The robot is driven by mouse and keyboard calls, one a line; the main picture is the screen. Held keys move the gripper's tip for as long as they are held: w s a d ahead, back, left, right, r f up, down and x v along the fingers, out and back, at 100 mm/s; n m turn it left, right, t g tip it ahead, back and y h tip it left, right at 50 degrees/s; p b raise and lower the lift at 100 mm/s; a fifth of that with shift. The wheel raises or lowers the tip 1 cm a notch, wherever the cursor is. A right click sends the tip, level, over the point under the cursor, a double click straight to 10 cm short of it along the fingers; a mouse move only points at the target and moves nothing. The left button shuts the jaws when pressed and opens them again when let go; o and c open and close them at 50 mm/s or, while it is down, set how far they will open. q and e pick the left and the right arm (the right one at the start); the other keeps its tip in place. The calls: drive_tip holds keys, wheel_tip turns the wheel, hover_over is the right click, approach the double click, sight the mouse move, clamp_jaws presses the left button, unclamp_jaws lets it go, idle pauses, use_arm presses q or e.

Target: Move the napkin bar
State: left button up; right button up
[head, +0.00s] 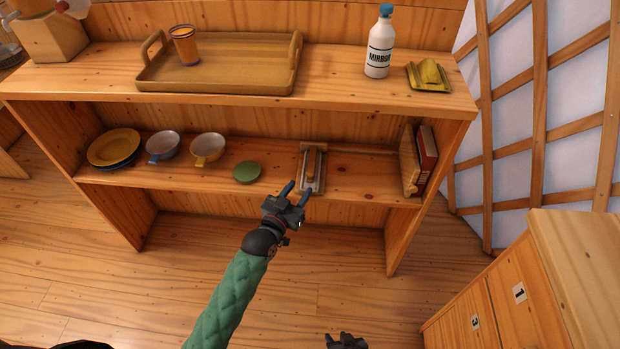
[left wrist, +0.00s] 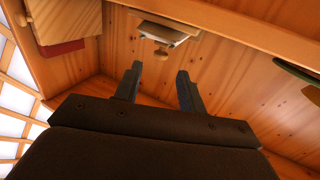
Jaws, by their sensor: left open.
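In the left wrist view the holder (left wrist: 177,34) shows at the top with white layers and a small wooden knob. My left gripper (head: 297,191) is open and empty, its blue-grey fingers pointing at the holder from the front. The fingers (left wrist: 160,72) appear short of the holder. My right gripper (head: 346,342) is at the bottom edge, mostly cut off.
Left of the holder on that shelf are a green disc (head: 247,172), two cups (head: 207,149) and stacked plates (head: 113,147). A board and a red book (head: 427,160) stand at the right. Above are a tray (head: 220,87), a bottle (head: 379,48) and a yellow item (head: 429,74).

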sight(308, 176)
use_arm(q)
drive_tip(key=shift+w+d+r, duration=0.1)
drive_tip(key=shift+w+d, duration=0.05)
drive_tip(key=shift+w, duration=0.4)
drive_tip(key=shift+x, duration=3.35)
drive_tip(key=shift+c, duration=0.2)
clamp_jaws()
